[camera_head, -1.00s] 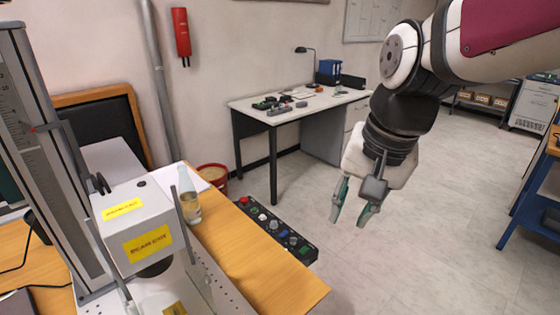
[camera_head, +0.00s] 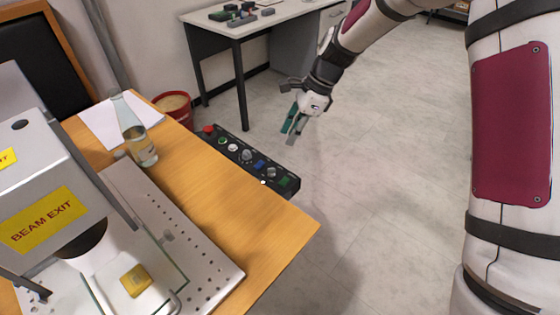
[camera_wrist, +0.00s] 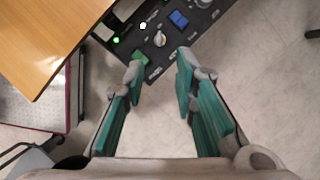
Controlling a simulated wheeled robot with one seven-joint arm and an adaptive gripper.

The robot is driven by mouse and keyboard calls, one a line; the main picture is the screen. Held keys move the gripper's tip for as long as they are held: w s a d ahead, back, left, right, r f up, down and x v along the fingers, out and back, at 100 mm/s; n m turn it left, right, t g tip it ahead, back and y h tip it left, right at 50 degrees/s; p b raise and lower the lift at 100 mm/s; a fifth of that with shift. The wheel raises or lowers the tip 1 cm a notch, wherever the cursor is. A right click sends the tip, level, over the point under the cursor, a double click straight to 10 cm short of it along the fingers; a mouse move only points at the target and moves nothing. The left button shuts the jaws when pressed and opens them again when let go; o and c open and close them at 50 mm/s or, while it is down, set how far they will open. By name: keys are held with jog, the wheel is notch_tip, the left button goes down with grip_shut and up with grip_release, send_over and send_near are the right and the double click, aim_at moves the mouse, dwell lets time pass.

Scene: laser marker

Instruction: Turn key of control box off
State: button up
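The control box (camera_head: 252,160) is a long black panel beside the wooden table's edge. It carries a red button (camera_head: 208,128), a blue switch (camera_head: 259,163), a green square switch (camera_head: 284,181) and two silver knob-like parts. One silver part (camera_wrist: 160,40) sits between the blue and green switches in the wrist view; the other (camera_head: 246,155) is beyond the blue switch in the head view. I cannot tell for sure which is the key. My gripper (camera_head: 290,132) is open and empty, to the right of the box in the head view. In the wrist view the panel lies ahead of its fingertips (camera_wrist: 160,63).
The wooden table (camera_head: 210,205) holds a glass bottle (camera_head: 138,135), paper and the laser marker (camera_head: 60,200) with its perforated plate. A red bin (camera_head: 175,110) stands behind the table. A white desk (camera_head: 245,25) stands at the back. The floor right of the box is clear.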

aim_at(271, 171)
jog(key=b+x, duration=0.2)
jog(key=x, duration=1.1)
jog(key=shift+f, duration=0.3)
jog(key=shift+c, duration=0.2)
grip_shut()
